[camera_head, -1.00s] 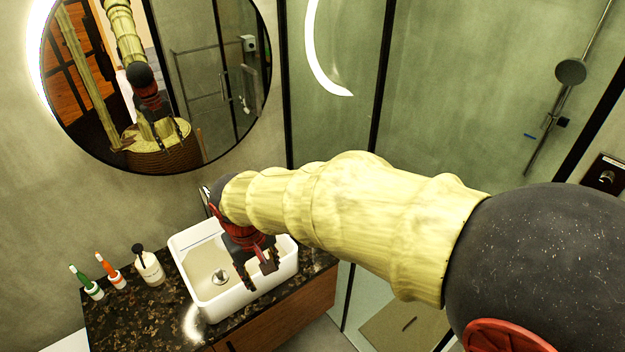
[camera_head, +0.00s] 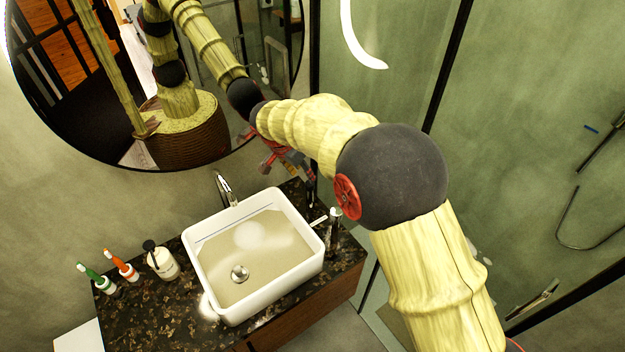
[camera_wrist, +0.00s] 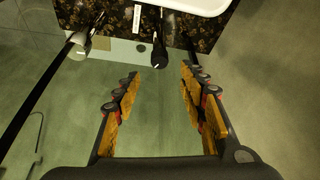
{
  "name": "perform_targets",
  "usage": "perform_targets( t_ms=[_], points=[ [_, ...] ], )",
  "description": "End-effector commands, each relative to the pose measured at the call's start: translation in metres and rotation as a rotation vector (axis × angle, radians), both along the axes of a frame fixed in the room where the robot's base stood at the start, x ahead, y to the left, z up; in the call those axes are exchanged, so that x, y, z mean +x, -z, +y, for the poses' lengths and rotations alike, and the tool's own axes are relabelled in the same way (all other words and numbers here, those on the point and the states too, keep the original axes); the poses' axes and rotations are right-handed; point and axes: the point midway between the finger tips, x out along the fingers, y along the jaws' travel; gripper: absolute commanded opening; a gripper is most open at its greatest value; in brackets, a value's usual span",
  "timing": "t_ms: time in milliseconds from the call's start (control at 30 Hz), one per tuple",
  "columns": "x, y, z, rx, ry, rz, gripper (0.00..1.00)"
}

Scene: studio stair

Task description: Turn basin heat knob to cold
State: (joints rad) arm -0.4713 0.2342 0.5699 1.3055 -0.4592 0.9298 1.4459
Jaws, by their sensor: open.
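The white basin (camera_head: 305,270) sits on the dark speckled counter, and its rim shows at the top of the wrist view (camera_wrist: 200,5). A chrome tap (camera_head: 226,190) stands behind the basin near the wall. No separate heat knob, and no marking for hot or cold, can be made out. My gripper (camera_head: 287,165) is above the back right corner of the counter, past the basin, partly behind my arm. In the wrist view its fingers (camera_wrist: 161,82) are spread with nothing between them. A dark upright fitting (camera_wrist: 160,42) shows beyond the fingertips, apart from them.
A dark and chrome upright piece (camera_head: 333,230) stands right of the basin. The round mirror (camera_head: 100,140) is close behind; shower glass (camera_head: 530,100) rises to the right.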

Motion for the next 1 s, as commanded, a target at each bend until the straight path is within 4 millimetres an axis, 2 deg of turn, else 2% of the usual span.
perform_targets(
  t_ms=[167, 533, 867, 1000],
  points=[
    [0.003, 0.014, -0.004, -0.001, 0.002, 0.002, 0.42],
    [0.019, 0.064, -0.018, -0.001, 0.001, 0.003, 0.42],
    [0.022, 0.071, -0.019, 0.000, -0.001, 0.001, 0.42],
    [0.022, 0.071, -0.019, 0.000, -0.001, 0.001, 0.35]
  ],
)
